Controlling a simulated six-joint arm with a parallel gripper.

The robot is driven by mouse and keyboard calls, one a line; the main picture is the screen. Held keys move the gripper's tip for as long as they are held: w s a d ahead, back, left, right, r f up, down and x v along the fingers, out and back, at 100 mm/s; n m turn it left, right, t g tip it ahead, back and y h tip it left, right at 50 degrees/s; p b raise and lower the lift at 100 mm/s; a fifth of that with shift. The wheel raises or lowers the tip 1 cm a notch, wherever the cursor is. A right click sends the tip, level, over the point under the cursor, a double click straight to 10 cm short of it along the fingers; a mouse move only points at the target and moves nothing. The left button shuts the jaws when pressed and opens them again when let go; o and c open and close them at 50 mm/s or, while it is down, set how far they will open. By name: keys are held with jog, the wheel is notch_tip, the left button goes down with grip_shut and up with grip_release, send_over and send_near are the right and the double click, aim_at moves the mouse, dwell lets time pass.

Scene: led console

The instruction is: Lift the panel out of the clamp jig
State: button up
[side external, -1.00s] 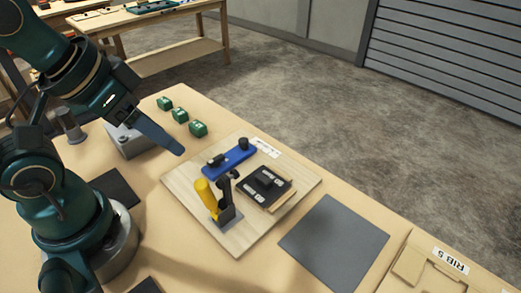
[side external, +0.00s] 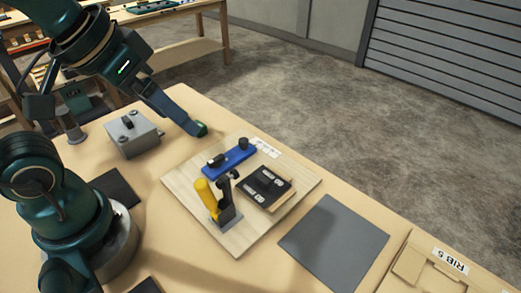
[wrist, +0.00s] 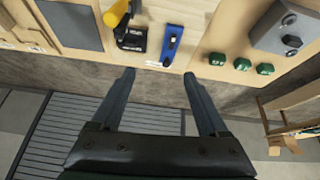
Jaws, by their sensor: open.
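A small black panel (side external: 266,185) with pale labels sits in the clamp jig on a pale wooden board (side external: 180,185). A toggle clamp with a yellow handle (side external: 206,194) stands at its left; I cannot tell whether the clamp presses on the panel. A blue bar (side external: 229,160) with a dark knob lies behind the panel. In the wrist view the panel (wrist: 131,38) and blue bar (wrist: 171,45) lie beyond my fingertips. My gripper (side external: 196,131) is open and empty, near the green blocks and away from the panel. Its two fingers (wrist: 158,73) stand apart.
Several green blocks (wrist: 242,64) line the table edge; my gripper hides most of them in the side view. A grey box with a knob (side external: 133,135) stands at left. A bare dark mat (side external: 334,243) lies right of the board. A tray marked RIB 5 (side external: 440,272) is at lower right.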

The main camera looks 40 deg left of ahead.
jog(key=w+d+g, duration=0.2)
jog(key=w, duration=0.3)
jog(key=g, duration=0.3)
send_over(263, 178)
jog(key=f, duration=0.8)
jog(key=shift+w+a, duration=0.3)
jog(key=shift+a, duration=0.05)
jog(key=f, duration=0.3)
jog(key=shift+s+d+m+g, duration=0.3)
jog(key=shift+d+m+g, duration=0.1)
jog(key=shift+f, duration=2.45)
grip_shut()
jog(key=shift+r, duration=0.1)
